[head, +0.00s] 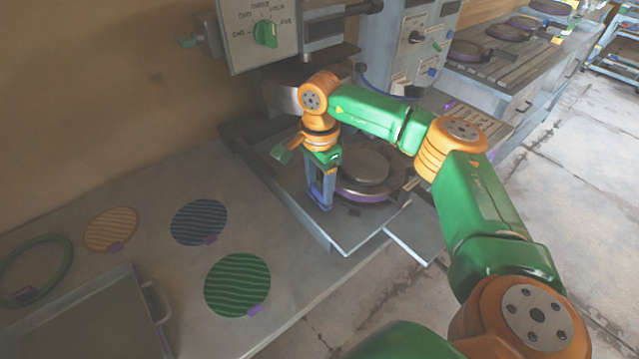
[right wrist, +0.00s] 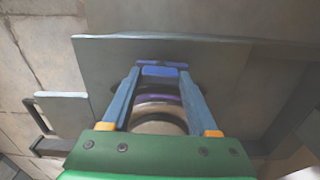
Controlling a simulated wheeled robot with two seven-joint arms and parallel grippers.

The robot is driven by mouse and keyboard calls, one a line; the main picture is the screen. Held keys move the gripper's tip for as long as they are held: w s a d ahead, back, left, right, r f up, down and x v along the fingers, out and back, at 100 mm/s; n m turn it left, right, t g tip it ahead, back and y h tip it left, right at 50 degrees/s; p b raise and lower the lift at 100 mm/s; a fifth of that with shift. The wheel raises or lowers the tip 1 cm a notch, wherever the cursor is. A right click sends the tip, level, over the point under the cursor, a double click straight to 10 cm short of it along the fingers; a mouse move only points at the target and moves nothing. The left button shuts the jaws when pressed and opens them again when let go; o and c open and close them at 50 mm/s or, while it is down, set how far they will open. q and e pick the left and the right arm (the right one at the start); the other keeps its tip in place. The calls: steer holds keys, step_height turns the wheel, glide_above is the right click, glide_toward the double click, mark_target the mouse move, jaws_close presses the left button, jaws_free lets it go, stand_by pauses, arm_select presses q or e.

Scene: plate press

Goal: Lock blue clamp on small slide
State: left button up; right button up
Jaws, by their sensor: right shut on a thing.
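My right gripper (head: 319,205) points down at the near press, over a flat grey slide (head: 347,236). In the right wrist view its blue fingers (right wrist: 162,72) are closed in on a small blue clamp (right wrist: 160,70) at the slide's edge side of the round plate. The clamp is mostly hidden by the fingers in the head view. A grey disc (head: 365,166) in a purple ring (head: 368,194) sits on the slide just right of the gripper. The purple ring also shows between the fingers in the wrist view (right wrist: 155,98). I cannot tell whether the clamp is locked. My left gripper is out of view.
A control box with a green knob (head: 265,34) hangs above the press. Striped orange (head: 111,229), blue (head: 198,222) and green (head: 237,285) discs, a green ring (head: 62,265) and a grey tray (head: 143,318) lie on the bench at left. More presses stand behind at right.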

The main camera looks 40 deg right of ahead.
steer(key=m, duration=0.4)
steer(key=shift+m, duration=0.4)
steer(key=m+p, duration=0.1)
steer(key=m, duration=0.7)
steer(key=shift+m, duration=0.4)
steer(key=shift+m+p, duration=0.4)
steer(key=shift+m, duration=1.4)
steer(key=o, duration=1.4)
